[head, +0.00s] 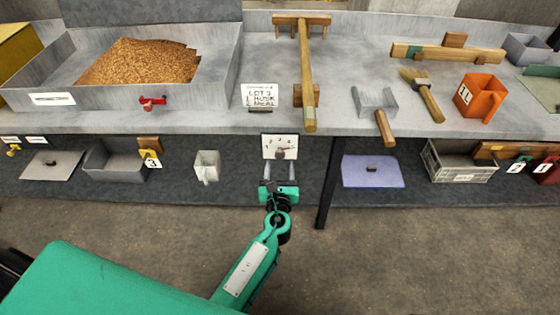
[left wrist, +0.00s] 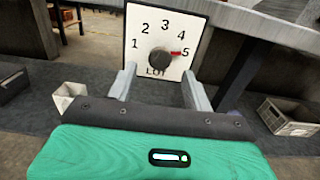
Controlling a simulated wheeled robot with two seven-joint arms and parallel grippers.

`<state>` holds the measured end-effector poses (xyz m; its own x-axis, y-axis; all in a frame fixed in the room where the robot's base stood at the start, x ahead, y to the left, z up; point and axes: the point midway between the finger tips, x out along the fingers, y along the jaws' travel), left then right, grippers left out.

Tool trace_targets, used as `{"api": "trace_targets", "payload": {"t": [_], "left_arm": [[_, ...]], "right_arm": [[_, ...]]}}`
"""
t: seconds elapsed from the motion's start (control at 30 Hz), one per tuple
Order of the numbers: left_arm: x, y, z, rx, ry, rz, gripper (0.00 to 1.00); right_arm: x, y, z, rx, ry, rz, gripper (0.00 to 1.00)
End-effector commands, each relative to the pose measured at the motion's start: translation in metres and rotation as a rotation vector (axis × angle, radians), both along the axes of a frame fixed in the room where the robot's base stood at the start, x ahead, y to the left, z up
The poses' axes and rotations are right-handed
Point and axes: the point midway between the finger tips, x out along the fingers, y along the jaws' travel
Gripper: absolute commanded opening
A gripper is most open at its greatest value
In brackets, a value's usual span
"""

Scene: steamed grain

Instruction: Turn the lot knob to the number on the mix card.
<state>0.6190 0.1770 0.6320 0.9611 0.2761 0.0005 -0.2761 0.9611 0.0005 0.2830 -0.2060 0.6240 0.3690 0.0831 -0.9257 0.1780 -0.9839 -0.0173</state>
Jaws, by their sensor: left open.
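The lot knob (left wrist: 159,61) is a dark round knob on a white square dial plate (left wrist: 142,28) numbered 1 to 5, with "LOT" below. Its red pointer points right, at the 5. In the head view the dial (head: 279,141) hangs at the front edge of the bench. The mix card (head: 260,96) stands on the bench above it; its first line seems to read "LOT 3", and the smaller text is hard to read. My left gripper (head: 279,182) is open and empty, its fingers (left wrist: 159,73) pointing at the dial, one on either side below the knob. My right gripper is out of view.
A grain trough (head: 60,99) with a red tap (head: 152,103) stands left of the card. A wooden T-shaped tool (head: 306,70) lies to its right. A white cup (head: 207,167) and a purple board (head: 372,171) are on the lower shelf. A dark table leg (head: 327,185) stands right of my gripper.

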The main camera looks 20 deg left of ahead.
Motion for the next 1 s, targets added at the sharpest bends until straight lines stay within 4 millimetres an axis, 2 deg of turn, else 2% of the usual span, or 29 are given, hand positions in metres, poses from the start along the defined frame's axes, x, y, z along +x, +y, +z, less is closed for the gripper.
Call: {"api": "trace_targets", "payload": {"t": [0.1,0.27,0.63,0.8,0.87,1.0], "left_arm": [[0.018,0.005,0.000,0.000,-0.001,0.002,0.51],[0.031,0.009,0.000,0.000,-0.001,0.000,0.51],[0.035,0.010,0.000,0.000,0.001,0.000,0.51],[0.035,0.010,0.000,0.000,0.001,0.000,0.18],[0.035,0.010,0.000,0.000,0.001,0.000,0.08],[0.035,0.010,0.000,-0.003,0.000,0.000,0.08]], "right_arm": [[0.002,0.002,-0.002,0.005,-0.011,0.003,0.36],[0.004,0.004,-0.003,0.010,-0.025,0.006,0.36],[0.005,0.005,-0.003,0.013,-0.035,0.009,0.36],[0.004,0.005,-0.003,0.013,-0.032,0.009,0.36],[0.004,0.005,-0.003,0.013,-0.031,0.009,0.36],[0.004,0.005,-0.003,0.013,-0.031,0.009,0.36]]}}
